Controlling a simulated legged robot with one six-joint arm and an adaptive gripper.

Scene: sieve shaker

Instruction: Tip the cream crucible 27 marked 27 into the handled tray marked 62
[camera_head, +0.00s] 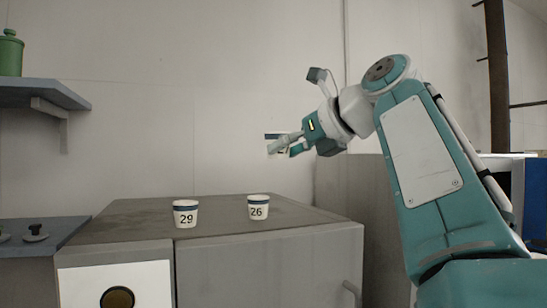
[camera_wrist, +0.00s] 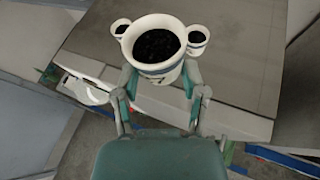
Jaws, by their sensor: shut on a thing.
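My gripper (camera_head: 287,146) is shut on a cream crucible (camera_head: 271,136) with a blue band, held in the air above and beyond the cabinet top. In the head view the fingers cover much of it, and its number cannot be read there. In the wrist view the held crucible (camera_wrist: 155,47) sits between both fingers, close to the camera, with dark grains inside. It looks roughly upright.
Crucibles marked 29 (camera_head: 186,213) and 26 (camera_head: 258,207) stand upright and apart on the grey cabinet top (camera_head: 130,222). A blue-grey shelf (camera_head: 40,93) with a green canister (camera_head: 10,54) is at the upper left. The cabinet top's right part is clear.

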